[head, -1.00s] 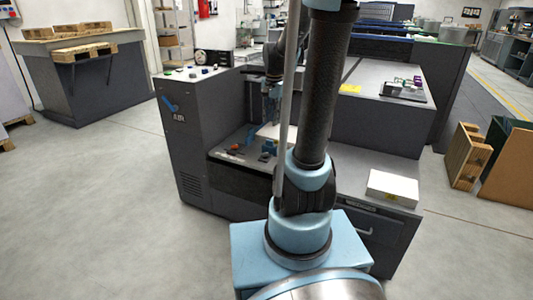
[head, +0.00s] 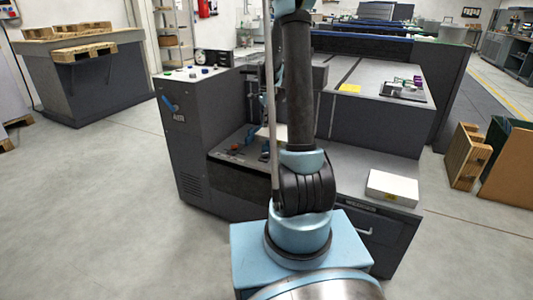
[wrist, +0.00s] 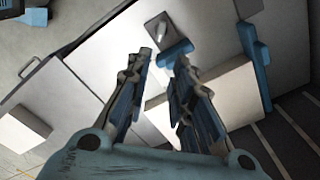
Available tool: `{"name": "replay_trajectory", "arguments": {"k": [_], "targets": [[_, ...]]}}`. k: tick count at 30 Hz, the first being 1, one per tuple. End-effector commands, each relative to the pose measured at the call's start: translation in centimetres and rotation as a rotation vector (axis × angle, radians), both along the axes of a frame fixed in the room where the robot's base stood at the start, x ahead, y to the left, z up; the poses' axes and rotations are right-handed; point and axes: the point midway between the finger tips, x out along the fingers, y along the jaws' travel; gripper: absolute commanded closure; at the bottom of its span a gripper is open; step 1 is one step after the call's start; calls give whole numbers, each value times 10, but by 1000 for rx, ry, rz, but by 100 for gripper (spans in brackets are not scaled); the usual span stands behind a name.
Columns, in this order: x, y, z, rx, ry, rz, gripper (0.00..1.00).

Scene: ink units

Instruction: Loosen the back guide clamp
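In the wrist view, a grey plate with a pale upright peg or lever (wrist: 166,32) stands at the top centre, with a blue clamp-like block (wrist: 176,54) beside it. Another blue part (wrist: 253,45) is at the upper right. I cannot tell for certain which is the back guide clamp. My gripper (wrist: 163,62) is open and empty; its fingertips are apart, just short of the blue block in the picture. In the head view, my arm hides the gripper, and small blue parts (head: 253,136) show on the machine's low deck.
A white block, perhaps paper (wrist: 212,94), lies under the right finger in the wrist view. The dark control cabinet (head: 190,125) stands left of the deck. A white pack (head: 392,187) lies on the right-hand surface. Open floor (head: 110,210) is at the left.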

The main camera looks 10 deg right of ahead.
Motion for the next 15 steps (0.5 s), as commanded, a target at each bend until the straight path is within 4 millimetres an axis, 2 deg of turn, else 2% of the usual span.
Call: {"name": "replay_trajectory", "arguments": {"k": [5, 15], "targets": [[2, 0, -15, 0, 1, -4, 78], [1, 0, -70, 0, 1, -2, 78]]}}
